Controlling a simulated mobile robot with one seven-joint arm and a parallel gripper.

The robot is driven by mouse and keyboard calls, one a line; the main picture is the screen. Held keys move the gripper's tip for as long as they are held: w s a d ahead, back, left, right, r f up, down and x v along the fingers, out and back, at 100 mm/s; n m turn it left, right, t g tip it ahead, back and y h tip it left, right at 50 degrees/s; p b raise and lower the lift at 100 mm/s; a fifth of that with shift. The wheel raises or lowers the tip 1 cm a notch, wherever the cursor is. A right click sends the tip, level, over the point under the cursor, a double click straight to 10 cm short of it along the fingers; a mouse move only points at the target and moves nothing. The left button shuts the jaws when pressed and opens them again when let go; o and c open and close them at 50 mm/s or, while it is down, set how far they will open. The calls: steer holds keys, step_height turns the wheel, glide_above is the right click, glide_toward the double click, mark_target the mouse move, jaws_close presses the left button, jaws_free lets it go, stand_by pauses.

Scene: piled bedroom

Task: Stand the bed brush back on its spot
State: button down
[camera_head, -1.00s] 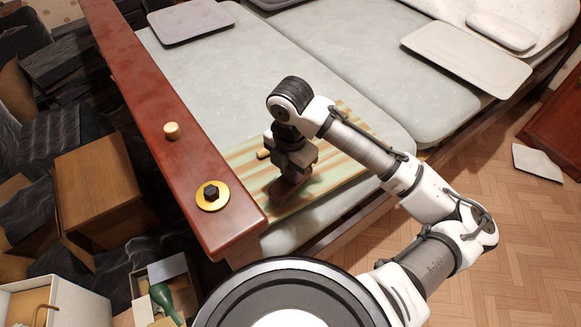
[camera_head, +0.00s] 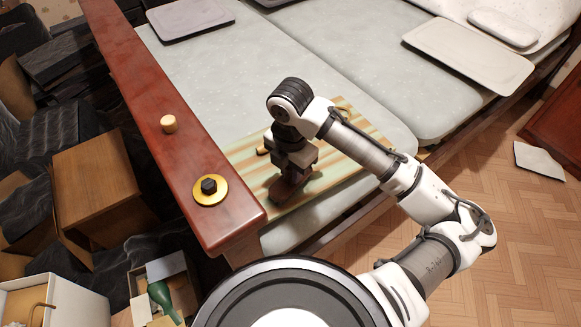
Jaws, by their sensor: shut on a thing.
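A dark reddish-brown object, seemingly the bed brush (camera_head: 287,190), is in my gripper (camera_head: 292,169) over the striped yellow, green and brown mat (camera_head: 345,167) at the near end of the bed. My gripper points down and is shut on the brush's upper part. The brush looks close to upright, its wider end down at the mat. I cannot tell whether it touches. A small tan piece (camera_head: 262,151) shows just left of my gripper, partly hidden by it.
Boxes and a green bottle (camera_head: 161,296) crowd the lower left. The mattress (camera_head: 235,70) beyond the mat is mostly clear.

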steer(key=c, duration=1.1)
jaws_free()
steer(key=shift+r+p, duration=3.25)
steer(key=shift+r, duration=0.7)
